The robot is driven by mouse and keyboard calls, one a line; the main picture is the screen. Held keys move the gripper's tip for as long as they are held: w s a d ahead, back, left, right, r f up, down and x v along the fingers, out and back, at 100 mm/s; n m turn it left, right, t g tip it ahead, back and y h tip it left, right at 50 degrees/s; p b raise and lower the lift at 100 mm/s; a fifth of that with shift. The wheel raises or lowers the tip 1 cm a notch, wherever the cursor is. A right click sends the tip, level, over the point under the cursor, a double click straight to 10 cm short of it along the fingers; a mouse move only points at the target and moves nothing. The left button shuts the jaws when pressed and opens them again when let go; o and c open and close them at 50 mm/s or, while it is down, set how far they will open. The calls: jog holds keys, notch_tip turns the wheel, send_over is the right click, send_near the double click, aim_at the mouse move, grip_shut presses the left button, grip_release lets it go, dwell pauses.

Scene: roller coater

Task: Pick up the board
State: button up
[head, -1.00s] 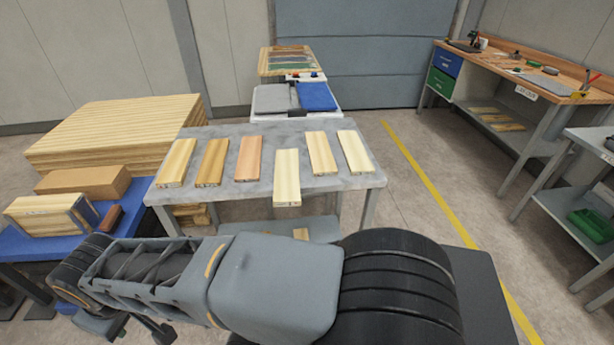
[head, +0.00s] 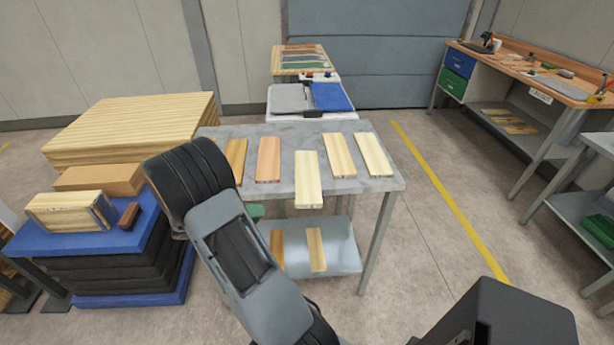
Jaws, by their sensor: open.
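Several boards lie in a row on the grey table (head: 287,135). From the left I see a brown board (head: 236,157), a reddish board (head: 268,158), a pale board (head: 308,178), and two more pale boards (head: 340,155) (head: 373,155). The pale middle board sits nearer than the others, and its near end reaches over the table's front edge. The task does not say which board is meant. My arm covers the table's left end, where another board lay earlier. My gripper is not visible; I see only my arm links.
Two boards (head: 316,248) (head: 277,248) lie on the table's lower shelf. A blue-topped stack (head: 60,243) with wooden blocks and a large wood pile (head: 130,125) stand left. A workbench (head: 530,75) stands right. Floor right of the table is clear.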

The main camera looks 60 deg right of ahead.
aim_at(300, 196)
jog(key=shift+s+d+f+n+h+p, duration=0.5)
jog(key=shift+s+d+n, duration=0.5)
jog(key=shift+d, duration=1.6)
jog(key=shift+s+d+f+n+h+p, duration=0.35)
jog(key=shift+s+d+f+n+h, duration=0.6)
jog(key=shift+d, duration=1.7)
jog(key=shift+s+d+f+n+h+p, duration=0.35)
jog(key=shift+s+d+n, duration=0.7)
jog(key=shift+d, duration=1.55)
jog(key=shift+w+r, duration=0.15)
jog(key=shift+w, duration=0.1)
grip_shut()
